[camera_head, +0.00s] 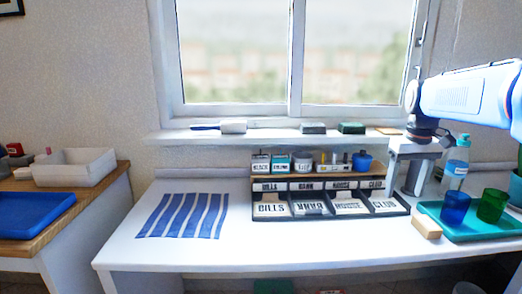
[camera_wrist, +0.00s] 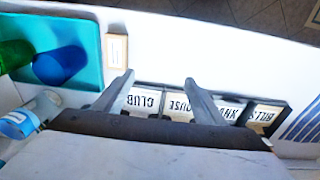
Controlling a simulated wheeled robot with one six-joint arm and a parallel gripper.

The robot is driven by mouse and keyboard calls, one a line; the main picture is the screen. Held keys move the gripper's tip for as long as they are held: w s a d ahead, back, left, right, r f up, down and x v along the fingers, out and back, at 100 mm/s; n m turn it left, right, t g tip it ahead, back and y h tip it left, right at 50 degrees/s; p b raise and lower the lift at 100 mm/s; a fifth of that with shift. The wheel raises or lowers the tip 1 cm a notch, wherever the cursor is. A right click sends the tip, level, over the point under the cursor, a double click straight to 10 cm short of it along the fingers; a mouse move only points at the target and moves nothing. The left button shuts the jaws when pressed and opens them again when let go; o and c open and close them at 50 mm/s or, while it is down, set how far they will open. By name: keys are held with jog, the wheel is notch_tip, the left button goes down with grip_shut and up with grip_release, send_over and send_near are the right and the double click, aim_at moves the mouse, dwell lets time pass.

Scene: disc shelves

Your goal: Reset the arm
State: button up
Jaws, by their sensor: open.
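My gripper (camera_head: 404,188) is at the right of the white table, beside the right end of the black card sorter (camera_head: 300,212). In the wrist view my gripper (camera_wrist: 158,82) has its two fingers spread apart with nothing between them. The sorter's cards, marked BILLS, BANK, HOUSE and CLUB, show below and between the fingers in the wrist view. My arm comes in from the right, in front of the window. Whether the fingers touch the sorter cannot be told.
A teal tray (camera_head: 451,234) with a blue cup (camera_head: 455,208) and a green cup (camera_head: 492,205) stands at the right. A wooden block (camera_head: 427,227) and a bottle (camera_head: 456,163) are close to the gripper. A striped cloth (camera_head: 183,215) lies at the left. The table front is clear.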

jog(key=s+a+f+t, duration=0.1)
jog(key=s+a+f, duration=0.3)
jog(key=s, duration=0.4)
jog(key=s+a+f+t, duration=0.1)
jog(key=s+a+f, duration=0.3)
jog(key=s, duration=0.5)
jog(key=s+a+f+t, duration=0.2)
jog(key=s+f, duration=0.3)
jog(key=s, duration=0.3)
jog(key=shift+s+a+f, duration=0.15)
jog(key=shift+a+f, duration=0.05)
jog(key=shift+a, duration=0.7)
